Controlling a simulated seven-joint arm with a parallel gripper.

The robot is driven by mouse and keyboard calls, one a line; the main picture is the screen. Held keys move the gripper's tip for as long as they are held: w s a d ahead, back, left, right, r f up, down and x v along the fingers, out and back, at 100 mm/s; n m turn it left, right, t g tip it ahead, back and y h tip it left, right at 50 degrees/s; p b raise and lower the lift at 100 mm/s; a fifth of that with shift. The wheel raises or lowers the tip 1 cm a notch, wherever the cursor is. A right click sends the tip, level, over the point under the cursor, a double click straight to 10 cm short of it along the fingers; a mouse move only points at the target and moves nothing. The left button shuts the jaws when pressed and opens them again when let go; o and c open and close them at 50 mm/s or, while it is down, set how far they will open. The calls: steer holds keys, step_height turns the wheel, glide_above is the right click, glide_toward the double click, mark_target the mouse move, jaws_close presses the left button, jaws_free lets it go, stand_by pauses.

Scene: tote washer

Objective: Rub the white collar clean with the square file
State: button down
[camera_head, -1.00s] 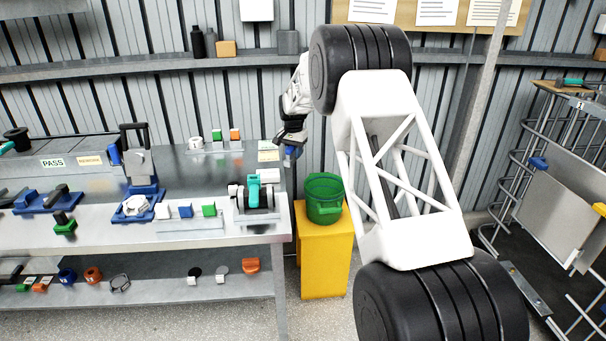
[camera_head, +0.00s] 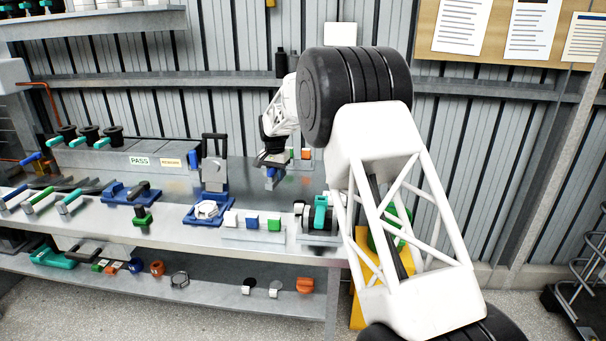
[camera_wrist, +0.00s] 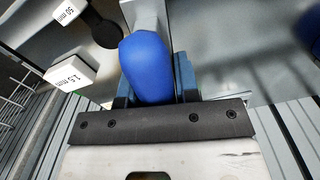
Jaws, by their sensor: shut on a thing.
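My gripper (camera_head: 271,172) is shut on a tool with a rounded blue handle (camera_wrist: 147,67). A flat grey part of the tool runs from the handle to the top of the wrist view; its cross-section cannot be made out, so I cannot confirm it is the square file. The gripper is over the right part of the bench, behind the row of small blocks. A white, angular ring-like piece (camera_head: 207,209), which looks like the white collar, lies in a blue fixture (camera_head: 197,221) to the left of the gripper. A grey clamp with a dark handle (camera_head: 214,168) stands behind it.
White, blue and green blocks (camera_head: 252,221) stand on the bench's front. A teal-topped device (camera_head: 320,212) is to their right. Several coloured-handled tools (camera_head: 40,200) lie at the left. A lower shelf (camera_head: 205,290) holds rings and small parts. In the wrist view, a labelled white block (camera_wrist: 70,75) is close by.

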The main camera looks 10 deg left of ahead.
steer(key=s+a+r+n, duration=0.1)
steer(key=s+a, duration=0.5)
steer(key=a, duration=0.4)
steer(key=s+a+r+n, duration=0.1)
steer(key=s+a, duration=0.5)
steer(key=a, duration=0.4)
steer(key=shift+n, duration=0.3)
steer(key=shift+f, duration=1.65)
steer(key=shift+s+f, duration=0.2)
steer(key=shift+s, duration=0.8)
steer(key=shift+s+f, duration=0.15)
steer(key=shift+s, duration=0.8)
steer(key=shift+f, duration=1.55)
steer(key=shift+r, duration=0.15)
step_height(320, 180, up, 7)
